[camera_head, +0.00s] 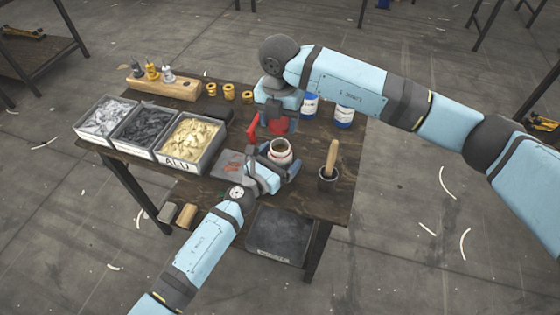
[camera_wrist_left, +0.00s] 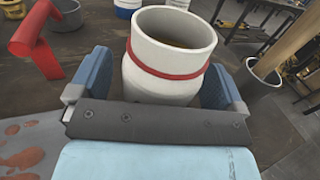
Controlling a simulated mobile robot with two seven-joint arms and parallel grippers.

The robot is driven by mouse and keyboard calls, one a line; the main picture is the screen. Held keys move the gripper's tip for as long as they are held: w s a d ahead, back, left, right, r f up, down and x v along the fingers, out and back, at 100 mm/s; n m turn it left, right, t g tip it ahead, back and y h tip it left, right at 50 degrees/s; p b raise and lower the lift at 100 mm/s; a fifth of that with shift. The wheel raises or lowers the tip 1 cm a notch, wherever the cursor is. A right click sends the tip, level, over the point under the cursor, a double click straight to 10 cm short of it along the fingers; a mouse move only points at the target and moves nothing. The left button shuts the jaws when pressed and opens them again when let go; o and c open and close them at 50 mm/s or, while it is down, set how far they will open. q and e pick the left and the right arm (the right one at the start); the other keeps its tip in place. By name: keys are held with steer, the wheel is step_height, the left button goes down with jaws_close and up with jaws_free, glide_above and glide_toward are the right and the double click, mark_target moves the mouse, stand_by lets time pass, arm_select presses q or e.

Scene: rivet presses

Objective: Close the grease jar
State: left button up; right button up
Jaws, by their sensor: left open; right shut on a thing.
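The grease jar (camera_head: 280,152) is a white pot with a red band, upright on the table. In the left wrist view the jar (camera_wrist_left: 170,55) has an open mouth with brownish contents inside. My left gripper (camera_head: 268,160) is open, with its blue-padded fingers (camera_wrist_left: 160,85) on either side of the jar; contact cannot be told. My right gripper (camera_head: 274,112) points down behind and above the jar, shut on a red piece (camera_head: 280,125) that looks like the lid. Its fingers partly hide that piece.
A red handle (camera_wrist_left: 30,40) stands left of the jar. A dark cup (camera_head: 327,180) with a wooden-handled tool is at right. Bins of metal parts (camera_head: 162,160), brass rings (camera_head: 229,91) and a wooden block (camera_head: 180,89) fill the left.

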arm_select(q)
steer(key=c, duration=1.3)
steer(key=shift+c, duration=0.2)
arm_select(e)
glide_above(279, 143)
steer(key=s, duration=0.3)
steer(key=shift+w+f, duration=0.2)
steer(key=shift+f, duration=2.3)
steer(key=shift+f, duration=0.9)
steer(key=shift+f, duration=0.6)
